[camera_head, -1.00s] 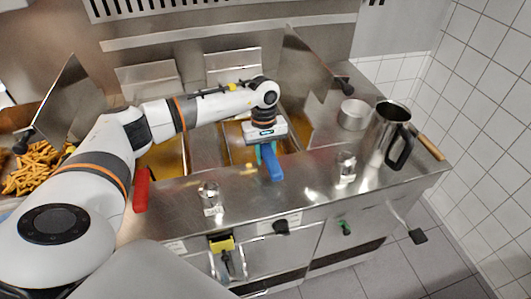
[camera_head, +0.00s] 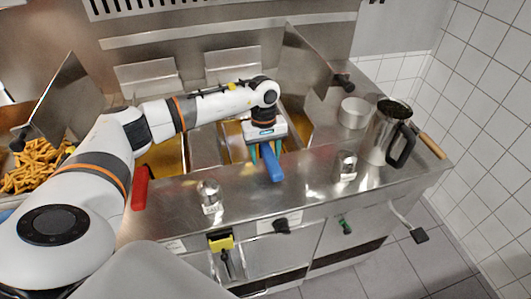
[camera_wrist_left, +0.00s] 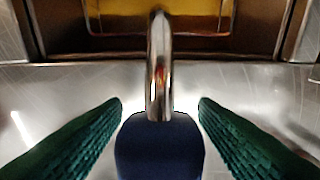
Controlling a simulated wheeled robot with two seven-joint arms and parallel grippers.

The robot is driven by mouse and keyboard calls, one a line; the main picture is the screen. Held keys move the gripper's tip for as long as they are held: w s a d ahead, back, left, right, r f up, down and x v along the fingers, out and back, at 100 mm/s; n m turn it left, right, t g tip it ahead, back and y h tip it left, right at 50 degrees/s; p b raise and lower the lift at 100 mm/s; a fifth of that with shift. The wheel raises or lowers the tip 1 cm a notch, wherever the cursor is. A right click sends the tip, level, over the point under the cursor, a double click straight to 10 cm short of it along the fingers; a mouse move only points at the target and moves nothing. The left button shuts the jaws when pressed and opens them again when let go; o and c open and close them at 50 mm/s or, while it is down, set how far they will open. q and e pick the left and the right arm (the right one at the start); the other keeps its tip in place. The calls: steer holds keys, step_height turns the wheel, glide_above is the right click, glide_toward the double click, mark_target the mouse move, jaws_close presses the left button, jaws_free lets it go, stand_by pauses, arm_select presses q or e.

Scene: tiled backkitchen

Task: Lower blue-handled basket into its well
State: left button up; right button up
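The blue handle (camera_head: 271,163) points toward the front of the fryer, over the steel front ledge. In the left wrist view the handle (camera_wrist_left: 159,148) joins a shiny metal rod (camera_wrist_left: 160,60) that runs toward a well with yellow oil (camera_wrist_left: 190,15). My left gripper (camera_head: 266,151) is above the handle. Its green fingers stand open on both sides of the handle, with a gap on each side. The basket's body is mostly hidden by my gripper, and I cannot tell how deep it sits in the middle well (camera_head: 291,141). My right gripper is not in view.
A red handle (camera_head: 141,187) lies at the left well (camera_head: 166,160). Fries (camera_head: 35,165) lie at far left. A raised steel panel (camera_head: 305,75) stands beside the middle well.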

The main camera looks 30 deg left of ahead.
arm_select(q)
steer(key=r+b, duration=0.1)
steer(key=r, duration=0.2)
steer(key=r+b, duration=0.1)
steer(key=r, duration=0.3)
steer(key=w+a+r+b, duration=0.1)
steer(key=r, duration=0.3)
steer(key=shift+a+r, duration=0.1)
steer(key=shift+r, duration=0.35)
